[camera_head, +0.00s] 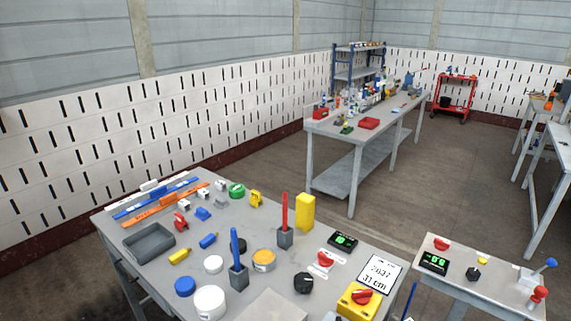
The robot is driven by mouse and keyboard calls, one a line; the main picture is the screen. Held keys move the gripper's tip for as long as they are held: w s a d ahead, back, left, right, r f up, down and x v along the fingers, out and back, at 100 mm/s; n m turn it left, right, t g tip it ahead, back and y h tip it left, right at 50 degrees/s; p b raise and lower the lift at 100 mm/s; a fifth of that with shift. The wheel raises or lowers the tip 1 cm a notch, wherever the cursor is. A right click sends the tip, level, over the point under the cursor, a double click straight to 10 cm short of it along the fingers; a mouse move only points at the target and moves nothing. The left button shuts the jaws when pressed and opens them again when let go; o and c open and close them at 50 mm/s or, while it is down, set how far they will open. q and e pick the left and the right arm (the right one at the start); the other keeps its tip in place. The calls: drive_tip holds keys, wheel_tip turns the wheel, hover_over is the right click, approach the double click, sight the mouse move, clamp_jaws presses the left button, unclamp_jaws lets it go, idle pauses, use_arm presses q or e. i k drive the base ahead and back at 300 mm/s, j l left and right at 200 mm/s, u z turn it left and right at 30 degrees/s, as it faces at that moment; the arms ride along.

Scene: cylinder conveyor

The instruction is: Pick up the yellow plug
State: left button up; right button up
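A small yellow plug-like piece (180,256) lies on the near grey table (130,222), at its left front, just right of a grey tray. A similar blue piece (208,240) lies behind it to the right. Another small yellow piece (256,198) stands farther back near the far edge; its exact shape is too small to tell. Neither of my grippers shows in the head view.
A grey tray (149,243), white cylinder (210,301), blue round cap (185,286) and blue-handled holder (238,275) stand around the yellow piece. A tall yellow block (305,212) stands right. A smaller table (500,289) with controls is at the right.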

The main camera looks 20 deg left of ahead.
sight(176, 259)
drive_tip(key=u, duration=1.45)
drive_tip(key=z, duration=2)
drive_tip(key=u, duration=2)
drive_tip(key=i+j+z, duration=0.15)
drive_tip(key=j+z, duration=0.2)
drive_tip(key=i+j+z, duration=0.1)
drive_tip(key=j+z, duration=0.15)
drive_tip(key=z, duration=0.15)
drive_tip(key=i+j+z, duration=0.1)
drive_tip(key=j+z, duration=0.25)
